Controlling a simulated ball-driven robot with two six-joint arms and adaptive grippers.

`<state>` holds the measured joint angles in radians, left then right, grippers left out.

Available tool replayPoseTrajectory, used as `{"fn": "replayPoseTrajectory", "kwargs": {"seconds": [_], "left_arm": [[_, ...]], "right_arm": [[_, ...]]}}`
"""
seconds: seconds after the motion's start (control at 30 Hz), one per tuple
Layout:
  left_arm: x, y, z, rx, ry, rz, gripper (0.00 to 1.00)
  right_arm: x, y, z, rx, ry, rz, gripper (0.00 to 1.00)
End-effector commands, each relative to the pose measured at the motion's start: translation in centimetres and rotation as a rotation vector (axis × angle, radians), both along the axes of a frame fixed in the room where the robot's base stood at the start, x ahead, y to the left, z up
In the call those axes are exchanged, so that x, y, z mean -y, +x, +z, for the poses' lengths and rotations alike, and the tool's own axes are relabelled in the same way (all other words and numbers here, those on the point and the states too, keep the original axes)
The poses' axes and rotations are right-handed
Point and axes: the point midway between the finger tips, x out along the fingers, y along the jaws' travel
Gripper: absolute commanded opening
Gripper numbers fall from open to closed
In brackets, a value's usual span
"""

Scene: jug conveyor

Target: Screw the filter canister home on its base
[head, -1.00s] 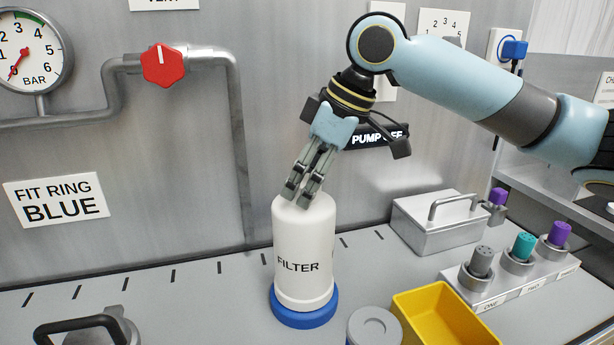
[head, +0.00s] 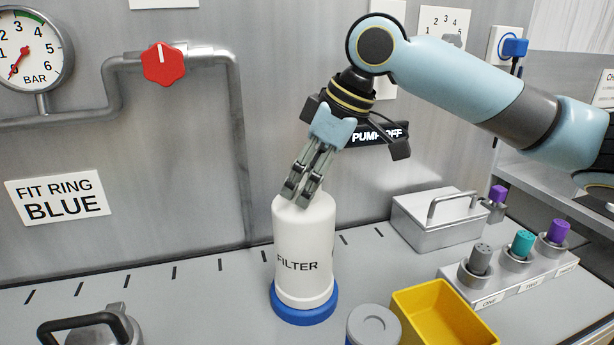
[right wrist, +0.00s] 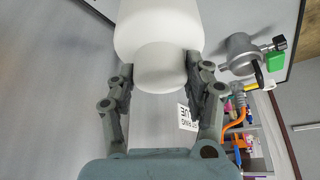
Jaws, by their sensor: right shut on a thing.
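The white filter canister (head: 303,237) stands upright on the blue ring of its base (head: 303,313), in the middle of the head view. Its FILTER label faces the front, a little left of centre. My right gripper (head: 297,193) comes down tilted from above and is shut on the canister's narrower top. In the right wrist view the two fingers (right wrist: 160,73) lie on either side of the white top knob (right wrist: 160,68) of the canister (right wrist: 157,25). The seam between canister and base is too small to judge. My left gripper is not in view.
A grey round lidded container (head: 374,328) and a yellow bin (head: 443,312) stand close at the right front. A metal box (head: 440,228) and a rack (head: 515,280) with coloured plugs are farther right. A dark handle (head: 82,325) is at the left front.

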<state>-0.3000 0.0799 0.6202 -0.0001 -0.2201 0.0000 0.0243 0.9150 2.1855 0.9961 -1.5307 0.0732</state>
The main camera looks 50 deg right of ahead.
Motion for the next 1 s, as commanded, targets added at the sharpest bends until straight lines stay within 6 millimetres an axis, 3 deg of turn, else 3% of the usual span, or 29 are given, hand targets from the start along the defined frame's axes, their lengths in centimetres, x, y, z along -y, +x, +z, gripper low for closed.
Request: {"fn": "replayPoseTrajectory", "kwargs": {"seconds": [0.47,1.0], "left_arm": [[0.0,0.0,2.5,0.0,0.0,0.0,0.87],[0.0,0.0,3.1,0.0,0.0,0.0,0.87]], "right_arm": [[-0.2,0.0,0.2,0.003,-0.001,-0.286,0.0],[-0.3,0.0,0.2,0.003,0.001,-0.367,0.0]]}}
